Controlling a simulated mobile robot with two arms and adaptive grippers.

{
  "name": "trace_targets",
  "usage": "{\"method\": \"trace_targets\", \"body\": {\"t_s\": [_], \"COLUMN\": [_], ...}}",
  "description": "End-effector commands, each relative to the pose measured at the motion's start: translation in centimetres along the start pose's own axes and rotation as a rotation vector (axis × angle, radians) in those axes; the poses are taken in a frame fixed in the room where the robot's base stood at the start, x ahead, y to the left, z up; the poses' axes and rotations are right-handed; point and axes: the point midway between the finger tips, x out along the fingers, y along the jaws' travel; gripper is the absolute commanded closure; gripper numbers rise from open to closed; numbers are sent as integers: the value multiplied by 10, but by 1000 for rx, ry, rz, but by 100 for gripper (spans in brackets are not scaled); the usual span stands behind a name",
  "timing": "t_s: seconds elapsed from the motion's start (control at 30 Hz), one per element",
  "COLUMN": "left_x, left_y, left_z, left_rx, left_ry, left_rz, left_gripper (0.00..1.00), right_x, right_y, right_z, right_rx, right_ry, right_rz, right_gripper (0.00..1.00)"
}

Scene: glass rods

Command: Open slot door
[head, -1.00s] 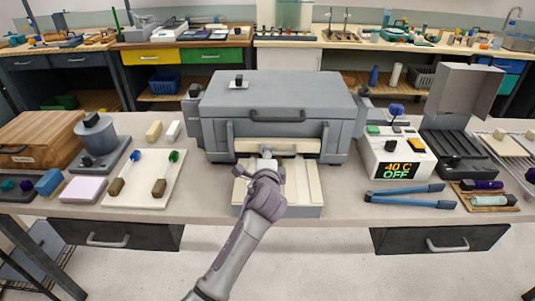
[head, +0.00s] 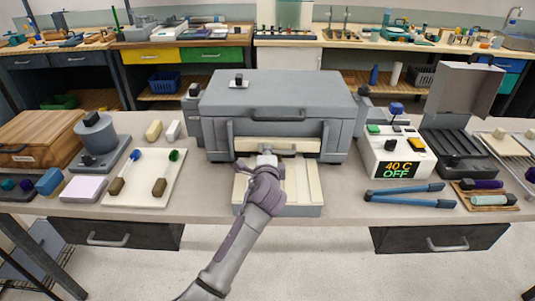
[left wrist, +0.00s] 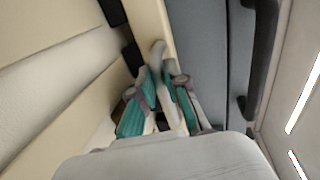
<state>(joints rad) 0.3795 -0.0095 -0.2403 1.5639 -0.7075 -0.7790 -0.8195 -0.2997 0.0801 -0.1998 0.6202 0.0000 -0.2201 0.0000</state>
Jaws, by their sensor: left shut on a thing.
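The grey box-shaped oven (head: 275,100) stands in the middle of the bench in the head view. Its slot door is a cream panel (head: 300,146) low in the front face, beneath the dark lid handle. My left gripper (head: 266,157) is at the middle of this door, above the cream tray in front. In the left wrist view its teal-padded fingers (left wrist: 163,103) are closed around a light grey door handle (left wrist: 158,58) on the cream panel. My gripper and wrist hide most of the handle in the head view. My right gripper is not in view.
A cream grooved tray (head: 302,185) lies in front of the oven, beneath my left arm. A controller (head: 397,170) reading 40 C OFF stands right of it, with blue tongs (head: 405,195) in front. A white board (head: 145,180) with rods and blocks lies left.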

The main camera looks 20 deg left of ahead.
Motion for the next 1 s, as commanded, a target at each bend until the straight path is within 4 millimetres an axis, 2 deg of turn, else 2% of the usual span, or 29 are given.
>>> {"method": "trace_targets", "body": {"t_s": [0.17,0.43,0.77,0.8,0.93,1.0], "left_x": [-1,-8,-8,-8,-8,-8], "left_y": [-5,-39,-39,-39,-38,-38], "left_z": [0,0,0,0,0,0], "left_rx": [0,-1,-1,-1,-1,-1], "left_ry": [0,-1,-1,-1,-1,-1], "left_rz": [2,-2,-2,-2,-1,-1], "left_gripper": [100,100,100,83,62,61], "right_x": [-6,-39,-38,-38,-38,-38], "right_y": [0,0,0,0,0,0], "right_z": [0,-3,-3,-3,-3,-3], "right_rx": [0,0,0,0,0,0], "right_ry": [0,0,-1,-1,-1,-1], "right_rz": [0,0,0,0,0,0], "right_gripper": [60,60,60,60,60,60]}}
